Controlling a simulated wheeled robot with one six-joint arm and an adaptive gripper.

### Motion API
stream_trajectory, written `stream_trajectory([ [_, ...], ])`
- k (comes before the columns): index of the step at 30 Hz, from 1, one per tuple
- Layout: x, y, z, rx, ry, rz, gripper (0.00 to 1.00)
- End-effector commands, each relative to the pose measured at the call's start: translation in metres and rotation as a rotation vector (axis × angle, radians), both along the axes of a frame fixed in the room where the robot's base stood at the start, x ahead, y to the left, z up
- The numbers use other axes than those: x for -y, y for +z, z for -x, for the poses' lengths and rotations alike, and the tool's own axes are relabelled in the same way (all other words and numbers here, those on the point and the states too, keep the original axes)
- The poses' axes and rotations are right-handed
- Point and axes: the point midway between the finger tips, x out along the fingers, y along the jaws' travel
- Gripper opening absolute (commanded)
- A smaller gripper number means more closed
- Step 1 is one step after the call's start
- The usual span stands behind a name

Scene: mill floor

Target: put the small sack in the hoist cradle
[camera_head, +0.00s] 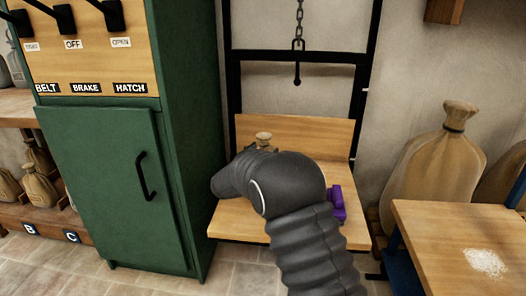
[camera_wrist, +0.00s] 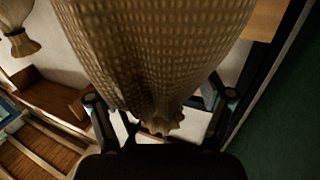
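The hoist cradle is a wooden seat with a backboard (camera_head: 335,135) in a dark frame, under a chain and hook. The small tan sack's tied top (camera_head: 263,138) shows above my dark arm, in front of the backboard; the arm hides the rest. In the wrist view the woven sack (camera_wrist: 160,50) fills the upper middle, its gathered top pointing down the picture. My gripper (camera_wrist: 162,108) is open, its fingers wide apart on either side of the sack's neck, with gaps visible. I cannot tell how the sack's base rests.
A green cabinet (camera_head: 108,185) with levers stands close on the left. A large tied sack (camera_head: 435,165) and a wooden table (camera_head: 450,235) with white powder are on the right. A purple object (camera_head: 337,203) sits at the seat's right side. Shelves with small sacks (camera_head: 38,185) are far left.

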Motion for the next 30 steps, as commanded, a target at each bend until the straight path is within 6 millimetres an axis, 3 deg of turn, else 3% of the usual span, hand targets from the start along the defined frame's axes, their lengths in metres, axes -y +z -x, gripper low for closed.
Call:
stream_trajectory([
  [8, -0.004, 0.003, 0.006, 0.0, 0.002, 0.0, 0.8],
  [21, -0.036, 0.003, 0.079, 0.0, 0.002, 0.001, 0.8],
  [30, -0.049, 0.002, 0.107, 0.0, 0.0, -0.001, 0.8],
])
